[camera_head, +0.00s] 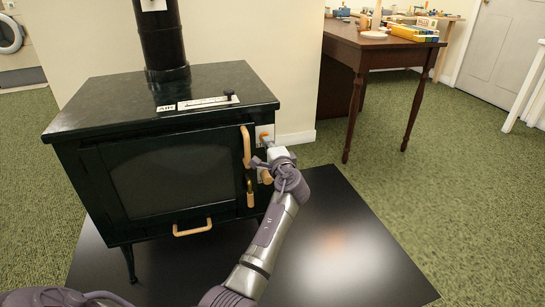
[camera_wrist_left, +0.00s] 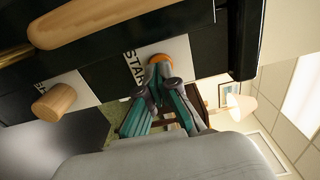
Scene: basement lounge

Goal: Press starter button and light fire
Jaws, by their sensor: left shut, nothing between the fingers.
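The black stove (camera_head: 170,170) stands on a dark floor plate, its window dark with no flame visible. A white plate lettered "STA…" (camera_wrist_left: 135,62) carries an orange starter button (camera_wrist_left: 158,59); in the head view the button (camera_head: 263,136) is at the stove's upper right front. My left gripper (camera_wrist_left: 155,88) is shut and empty. Its fingertips are right at the button's lower edge in the wrist view; I cannot tell whether they touch it. In the head view my left gripper (camera_head: 268,157) is just below the button, its fingertips partly hidden. My right gripper is not in view.
Wooden door handle (camera_head: 246,146) is close left of my gripper; a round wooden knob (camera_wrist_left: 54,103) on another white plate lies below the button. The stove top has an air slider (camera_head: 208,103). A brown table (camera_head: 360,50) stands behind right. Floor plate (camera_head: 335,245) is clear.

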